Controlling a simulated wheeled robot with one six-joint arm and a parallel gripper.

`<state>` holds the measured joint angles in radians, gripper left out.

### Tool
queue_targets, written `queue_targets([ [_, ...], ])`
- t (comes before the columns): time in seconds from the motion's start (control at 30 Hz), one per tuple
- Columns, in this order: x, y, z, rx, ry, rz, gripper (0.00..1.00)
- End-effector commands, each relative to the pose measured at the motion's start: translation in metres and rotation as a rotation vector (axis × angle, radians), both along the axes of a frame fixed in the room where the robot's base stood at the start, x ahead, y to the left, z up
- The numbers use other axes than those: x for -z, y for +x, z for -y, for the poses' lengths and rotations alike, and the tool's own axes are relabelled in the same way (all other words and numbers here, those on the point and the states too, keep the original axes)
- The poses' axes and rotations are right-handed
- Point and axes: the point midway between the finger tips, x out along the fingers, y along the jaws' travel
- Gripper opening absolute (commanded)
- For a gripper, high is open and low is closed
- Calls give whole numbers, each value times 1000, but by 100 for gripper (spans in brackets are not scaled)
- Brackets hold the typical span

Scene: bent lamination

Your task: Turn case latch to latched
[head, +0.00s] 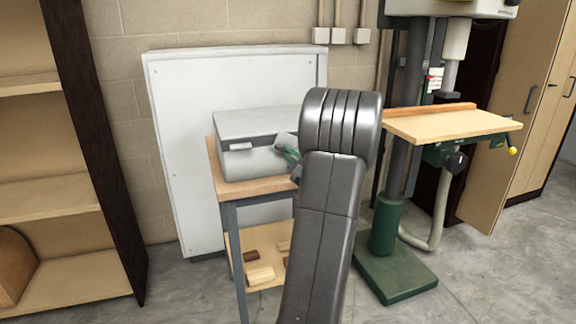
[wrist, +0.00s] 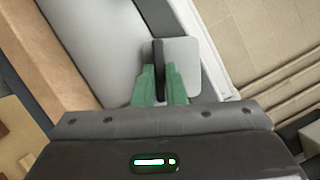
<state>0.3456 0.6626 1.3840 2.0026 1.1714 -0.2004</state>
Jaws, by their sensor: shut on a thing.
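The grey case (head: 250,157) sits with its lid down on the small bench; its wall also fills the upper left of the wrist view (wrist: 92,45). In the head view, my gripper (head: 290,156) is at the right end of the case, and my arm hides much of the contact. I cannot tell the latch's exact angle.
The wooden bench top (head: 226,182) has a lower shelf (head: 236,251) with several wood pieces. A white cabinet (head: 180,130) stands behind the case. A green drill press (head: 390,255) with a wooden table (head: 450,124) stands to the right. Wooden shelving (head: 50,195) stands left.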

Motion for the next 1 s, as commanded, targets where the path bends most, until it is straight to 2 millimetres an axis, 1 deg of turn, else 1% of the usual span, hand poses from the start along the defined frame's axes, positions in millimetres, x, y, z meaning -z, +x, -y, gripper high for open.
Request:
queue_targets([
  [0.03,6,0,1,0,-41,15,0],
  [0.3,4,2,7,0,-245,79,0],
  [0.5,2,3,9,-1,-353,113,0],
  [0.7,0,3,11,0,-413,131,0],
  [1.0,-1,3,11,-2,-438,138,0],
])
